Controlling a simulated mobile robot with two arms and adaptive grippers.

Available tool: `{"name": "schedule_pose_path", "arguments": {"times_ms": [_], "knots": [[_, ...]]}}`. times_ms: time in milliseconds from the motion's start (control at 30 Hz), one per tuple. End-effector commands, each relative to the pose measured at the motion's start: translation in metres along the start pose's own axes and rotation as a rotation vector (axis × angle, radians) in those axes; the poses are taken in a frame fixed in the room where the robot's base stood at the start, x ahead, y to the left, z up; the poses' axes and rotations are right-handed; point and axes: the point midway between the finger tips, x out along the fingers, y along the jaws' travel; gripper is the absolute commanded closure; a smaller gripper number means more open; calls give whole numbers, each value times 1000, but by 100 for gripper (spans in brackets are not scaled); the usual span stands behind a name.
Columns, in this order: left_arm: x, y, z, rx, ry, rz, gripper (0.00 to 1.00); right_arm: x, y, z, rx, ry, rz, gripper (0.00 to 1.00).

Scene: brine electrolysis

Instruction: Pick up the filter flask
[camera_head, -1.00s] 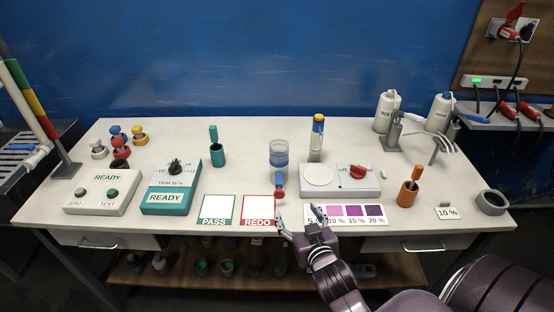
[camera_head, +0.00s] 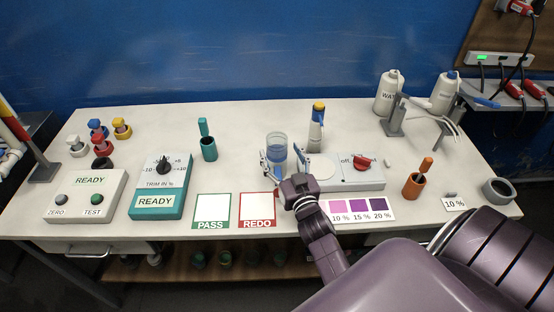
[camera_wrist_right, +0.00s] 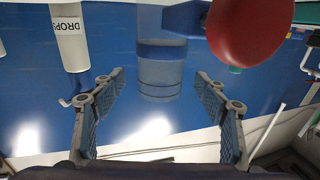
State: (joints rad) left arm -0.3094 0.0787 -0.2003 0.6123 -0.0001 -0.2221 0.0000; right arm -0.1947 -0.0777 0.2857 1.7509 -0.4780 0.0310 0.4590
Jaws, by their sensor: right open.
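The filter flask (camera_head: 277,145) is a clear cylinder with blue in it, upright near the middle of the table. My right gripper (camera_head: 281,162) is open, with one finger on each side of the flask's lower part in the head view. In the right wrist view the flask (camera_wrist_right: 160,72) shows beyond and between the two open fingers (camera_wrist_right: 160,95); I cannot tell whether they touch it. A red ball (camera_wrist_right: 248,28) on a blue part looms close at the top right there. My left gripper is not in view.
A bottle (camera_head: 316,128) with a yellow cap stands close right of the flask. A grey box with a red knob (camera_head: 362,162) sits to the right. PASS (camera_head: 212,208) and REDO (camera_head: 257,206) cards lie in front. A teal holder (camera_head: 208,149) stands left, with clear table between.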

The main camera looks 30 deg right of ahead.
Motion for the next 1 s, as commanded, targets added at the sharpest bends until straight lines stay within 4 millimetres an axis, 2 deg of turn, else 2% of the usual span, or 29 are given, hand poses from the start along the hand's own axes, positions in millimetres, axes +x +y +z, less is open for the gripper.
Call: {"name": "schedule_pose_path", "arguments": {"times_ms": [33, 200, 400, 533, 1000], "knots": [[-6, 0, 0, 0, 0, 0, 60, 8, 0, -4, 1, 2, 0, 34], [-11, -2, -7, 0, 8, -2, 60, 29, 0, -1, 1, 1, 0, 34], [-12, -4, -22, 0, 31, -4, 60, 34, 0, 1, 0, 1, 0, 34], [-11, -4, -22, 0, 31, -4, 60, 34, 0, 1, 0, 1, 0, 34], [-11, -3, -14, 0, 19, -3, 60, 34, 0, 1, 1, 1, 0, 85]]}}
